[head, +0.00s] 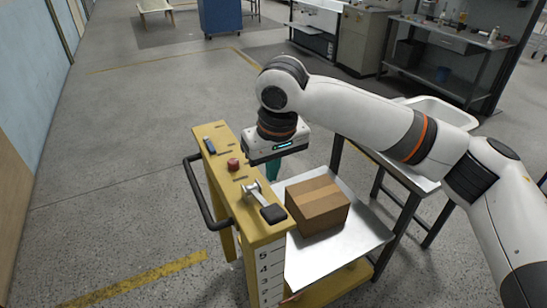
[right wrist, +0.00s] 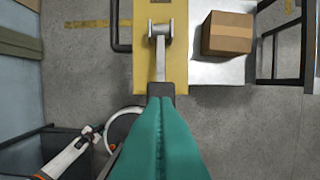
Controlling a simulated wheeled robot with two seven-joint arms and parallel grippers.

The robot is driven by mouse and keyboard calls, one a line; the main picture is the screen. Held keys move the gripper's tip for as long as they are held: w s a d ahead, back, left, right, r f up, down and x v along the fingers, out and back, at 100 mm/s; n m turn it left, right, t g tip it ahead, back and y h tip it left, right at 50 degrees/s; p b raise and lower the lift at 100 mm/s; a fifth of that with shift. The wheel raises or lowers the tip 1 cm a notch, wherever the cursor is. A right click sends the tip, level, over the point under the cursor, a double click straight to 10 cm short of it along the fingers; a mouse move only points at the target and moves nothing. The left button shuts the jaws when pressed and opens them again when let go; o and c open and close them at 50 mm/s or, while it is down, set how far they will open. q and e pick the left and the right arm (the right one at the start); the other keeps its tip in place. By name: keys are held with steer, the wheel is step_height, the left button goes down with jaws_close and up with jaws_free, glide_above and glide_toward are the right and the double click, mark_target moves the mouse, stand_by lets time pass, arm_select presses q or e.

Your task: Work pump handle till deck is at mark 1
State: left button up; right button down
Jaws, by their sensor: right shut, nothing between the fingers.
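The yellow lift cart (head: 212,140) stands in the middle of the head view. Its pump handle is a grey lever (head: 254,190) ending in a black grip (head: 273,213), and it also shows in the right wrist view (right wrist: 160,60). The silver deck (head: 350,255) bears a cardboard box (head: 318,204).
A dark-framed stand with a white tub (head: 440,112) is close on the right. The floor at left is clear.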

steer(key=p, duration=0.2)
glide_above(272, 210)
step_height(272, 210, down, 8)
steer(key=shift+r, duration=0.25)
steer(key=shift+s+d+f, duration=0.15)
steer(key=shift+s+f, duration=0.1)
steer(key=shift+f, duration=0.35)
